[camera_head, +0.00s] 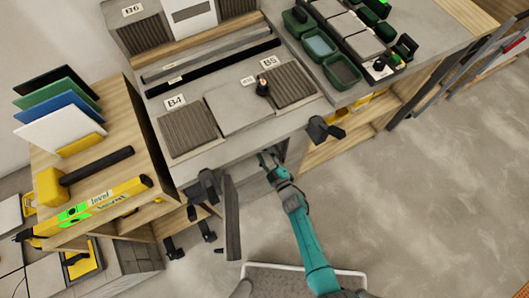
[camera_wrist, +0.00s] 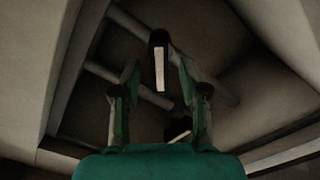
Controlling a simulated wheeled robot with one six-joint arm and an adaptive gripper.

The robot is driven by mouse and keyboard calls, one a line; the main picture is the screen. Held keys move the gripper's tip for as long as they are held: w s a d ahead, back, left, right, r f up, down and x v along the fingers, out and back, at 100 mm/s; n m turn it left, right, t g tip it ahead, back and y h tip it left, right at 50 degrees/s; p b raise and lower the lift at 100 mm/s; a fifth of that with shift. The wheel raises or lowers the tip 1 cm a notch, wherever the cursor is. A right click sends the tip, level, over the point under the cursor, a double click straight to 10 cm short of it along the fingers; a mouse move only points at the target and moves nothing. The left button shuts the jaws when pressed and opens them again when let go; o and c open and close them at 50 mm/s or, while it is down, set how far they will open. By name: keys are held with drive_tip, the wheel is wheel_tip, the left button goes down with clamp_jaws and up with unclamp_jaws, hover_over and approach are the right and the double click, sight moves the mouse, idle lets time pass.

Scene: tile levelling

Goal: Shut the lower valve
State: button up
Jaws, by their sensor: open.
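My gripper (camera_wrist: 160,82) is open in the wrist view, with green fingers on either side. Ahead, between the fingertips in the picture, is a dark round-ended handle with a pale strip (camera_wrist: 159,66); I see no clear contact. A second dark piece with a pale edge (camera_wrist: 179,136) shows lower down, near the gripper's base, partly hidden. Both look like valve handles, but I cannot tell which is the lower valve. Grey pipes (camera_wrist: 132,84) run diagonally behind them.
The walls of a dark compartment (camera_wrist: 62,70) surround the gripper closely. An open grey door panel (camera_head: 232,218) hangs left of my arm. The bench (camera_head: 222,152) overhangs the reach. A wooden cart (camera_head: 130,165) stands left; the floor (camera_head: 430,200) at right is clear.

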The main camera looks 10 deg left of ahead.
drive_tip(key=shift+w+a, duration=0.25)
drive_tip(key=shift+w, duration=0.1)
clamp_jaws()
drive_tip(key=shift+m, duration=0.4)
drive_tip(key=m, duration=0.6)
idle(0.5)
